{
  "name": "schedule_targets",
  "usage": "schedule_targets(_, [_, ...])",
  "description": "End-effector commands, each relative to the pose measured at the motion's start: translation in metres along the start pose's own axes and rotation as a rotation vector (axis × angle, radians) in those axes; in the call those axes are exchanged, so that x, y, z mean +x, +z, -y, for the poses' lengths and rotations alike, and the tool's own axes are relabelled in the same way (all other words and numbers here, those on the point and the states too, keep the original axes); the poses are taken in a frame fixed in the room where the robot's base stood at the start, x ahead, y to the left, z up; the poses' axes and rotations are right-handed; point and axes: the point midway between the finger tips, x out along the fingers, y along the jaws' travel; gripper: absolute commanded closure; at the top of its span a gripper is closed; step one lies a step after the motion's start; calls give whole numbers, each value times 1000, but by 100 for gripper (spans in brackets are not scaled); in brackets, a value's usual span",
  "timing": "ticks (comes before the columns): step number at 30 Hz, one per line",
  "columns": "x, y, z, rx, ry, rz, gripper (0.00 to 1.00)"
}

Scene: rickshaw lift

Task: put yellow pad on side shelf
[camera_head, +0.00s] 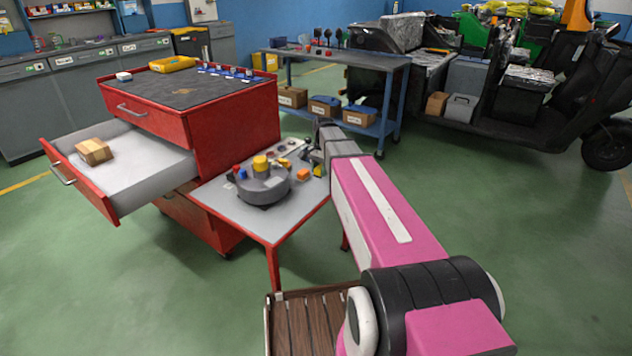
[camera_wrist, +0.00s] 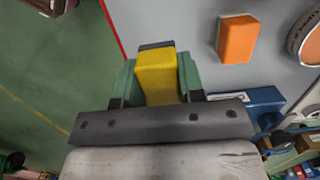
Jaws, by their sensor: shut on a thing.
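My gripper (camera_wrist: 157,72) is shut on the yellow pad (camera_wrist: 156,78), which sits between its green fingers in the wrist view. In the head view my gripper (camera_head: 315,165) is at the right edge of the side shelf (camera_head: 240,215), a grey top with a red rim fixed to the red cabinet. In the wrist view the pad appears over the shelf's grey surface (camera_wrist: 205,70), just inside the red rim. Whether the pad touches the surface cannot be told. In the head view the pad is mostly hidden.
An orange block (camera_wrist: 237,40) lies beside the pad. A round grey holder (camera_head: 263,186) with coloured pieces stands mid-shelf. The shelf's front corner is bare. An open drawer (camera_head: 135,175) holds a cardboard box (camera_head: 94,151). A blue workbench (camera_head: 340,58) stands behind.

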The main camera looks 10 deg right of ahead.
Motion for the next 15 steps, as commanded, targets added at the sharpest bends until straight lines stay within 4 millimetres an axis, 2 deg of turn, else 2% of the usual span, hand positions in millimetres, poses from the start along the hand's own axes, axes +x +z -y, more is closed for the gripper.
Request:
schedule_targets(1, [8,-1,0,0,2,2,90])
schedule_targets(8, [26,-3,0,-1,1,1,90])
schedule_targets(15, [53,-6,0,-2,1,1,90])
